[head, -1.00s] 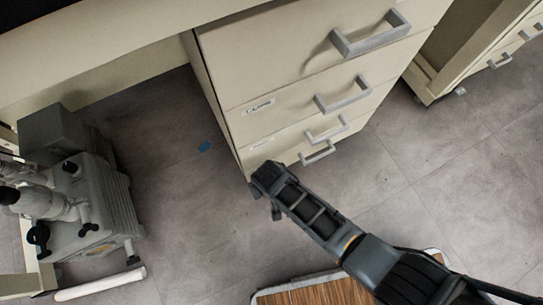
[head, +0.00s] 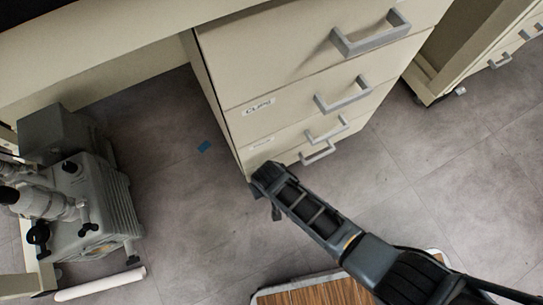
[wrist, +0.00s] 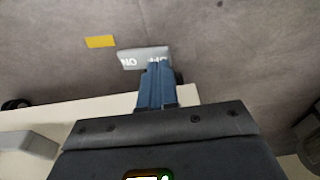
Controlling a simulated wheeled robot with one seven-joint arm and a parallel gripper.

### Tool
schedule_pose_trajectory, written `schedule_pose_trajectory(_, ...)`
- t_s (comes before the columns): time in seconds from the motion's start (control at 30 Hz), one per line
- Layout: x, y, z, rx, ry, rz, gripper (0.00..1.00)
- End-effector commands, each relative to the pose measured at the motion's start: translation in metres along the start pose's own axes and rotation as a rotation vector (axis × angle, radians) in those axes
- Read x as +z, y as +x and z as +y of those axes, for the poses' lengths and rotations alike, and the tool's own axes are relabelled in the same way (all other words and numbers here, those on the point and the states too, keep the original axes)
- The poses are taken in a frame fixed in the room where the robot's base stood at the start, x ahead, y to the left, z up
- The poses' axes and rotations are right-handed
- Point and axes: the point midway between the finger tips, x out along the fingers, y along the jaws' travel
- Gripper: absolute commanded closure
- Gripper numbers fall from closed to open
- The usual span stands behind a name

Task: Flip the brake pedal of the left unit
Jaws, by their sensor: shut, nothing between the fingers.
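The left unit is a cream drawer cabinet (head: 290,60) with several grey handles. In the wrist view its cream edge (wrist: 60,116) shows to the left, behind my gripper. The brake pedal (wrist: 143,56) is a small light-grey plate with white letters, low by the floor just beyond my fingertips. My gripper (wrist: 160,64) is shut and empty, with its fingertips at the near edge of the pedal. I cannot tell whether they touch. In the head view my gripper (head: 276,213) is by the cabinet's lower front corner, and the pedal is hidden.
A grey pump (head: 90,210) stands on the floor at left. A second cream unit (head: 470,50) is at right. A wood-topped board (head: 315,293) lies at the bottom. Open floor lies right of my arm.

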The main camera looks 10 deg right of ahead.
Motion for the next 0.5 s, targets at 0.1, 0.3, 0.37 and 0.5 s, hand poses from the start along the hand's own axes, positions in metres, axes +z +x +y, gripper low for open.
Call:
schedule_pose_trajectory(0.1, 0.0003, 0.0019, 0.0, 0.0, 0.0, 0.0, 1.0)
schedule_pose_trajectory(0.3, 0.0004, 0.0045, -0.0002, 0.0, -0.001, 0.0, 1.0)
schedule_pose_trajectory(0.37, 0.0004, 0.0052, -0.0002, 0.0, -0.001, 0.0, 1.0)
schedule_pose_trajectory(0.5, 0.0006, 0.0072, -0.0001, 0.0, -0.001, 0.001, 1.0)
